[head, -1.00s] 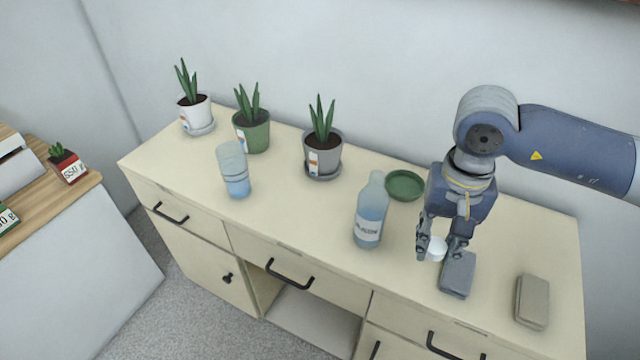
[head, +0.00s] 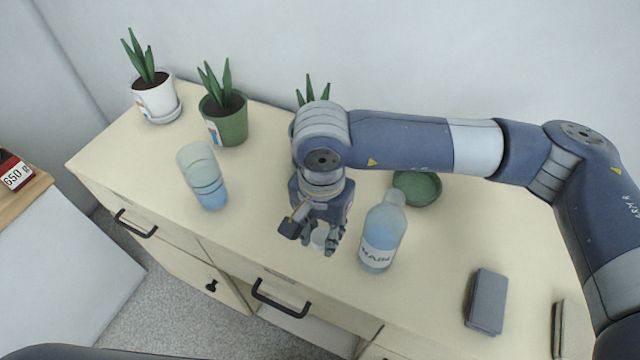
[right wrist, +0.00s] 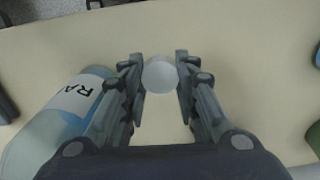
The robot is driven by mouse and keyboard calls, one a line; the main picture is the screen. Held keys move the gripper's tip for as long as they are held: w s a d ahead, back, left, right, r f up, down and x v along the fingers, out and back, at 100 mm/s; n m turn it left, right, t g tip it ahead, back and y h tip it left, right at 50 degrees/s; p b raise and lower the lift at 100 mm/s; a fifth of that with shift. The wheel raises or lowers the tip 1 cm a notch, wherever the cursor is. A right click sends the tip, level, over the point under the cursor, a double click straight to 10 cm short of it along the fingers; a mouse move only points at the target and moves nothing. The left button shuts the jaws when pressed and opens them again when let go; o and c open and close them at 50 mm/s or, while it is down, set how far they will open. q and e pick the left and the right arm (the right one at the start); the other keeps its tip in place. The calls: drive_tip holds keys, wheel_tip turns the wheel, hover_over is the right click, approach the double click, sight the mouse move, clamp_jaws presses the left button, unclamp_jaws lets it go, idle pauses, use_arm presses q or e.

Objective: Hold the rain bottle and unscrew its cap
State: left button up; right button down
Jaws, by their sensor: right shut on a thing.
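The rain bottle (head: 383,236) stands upright on the cream cabinet top, with blue liquid and a label in its lower part. Its neck shows no cap. It also shows at the left in the right wrist view (right wrist: 62,112). My right gripper (head: 320,241) is shut on a round white cap (right wrist: 160,74), which also shows between its fingers in the head view (head: 319,238). The gripper is just left of the bottle, apart from its neck. My left gripper is not in view.
A white pot (head: 157,101), a green pot (head: 223,121) and a partly hidden plant (head: 312,92) stand behind. A green dish (head: 418,188) and a grey case (head: 486,301) lie to the right.

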drive_tip(key=w+p, duration=0.1)
drive_tip(key=w, duration=0.7)
drive_tip(key=w+a+f+p, duration=0.1)
drive_tip(key=w, duration=0.2)
drive_tip(key=shift+w+p, duration=0.35)
drive_tip(key=shift+w, duration=0.05)
drive_tip(key=shift+w+f, duration=0.15)
drive_tip(key=shift+f, duration=0.05)
wheel_tip(320, 180, down, 3)
drive_tip(key=shift+r+p, duration=0.15)
drive_tip(key=shift+p, duration=0.6)
drive_tip(key=shift+f, duration=0.3)
drive_tip(key=shift+f+b, duration=0.2)
drive_tip(key=shift+b, duration=0.15)
drive_tip(key=c, duration=1.2)
unclamp_jaws()
drive_tip(key=shift+c, duration=0.2)
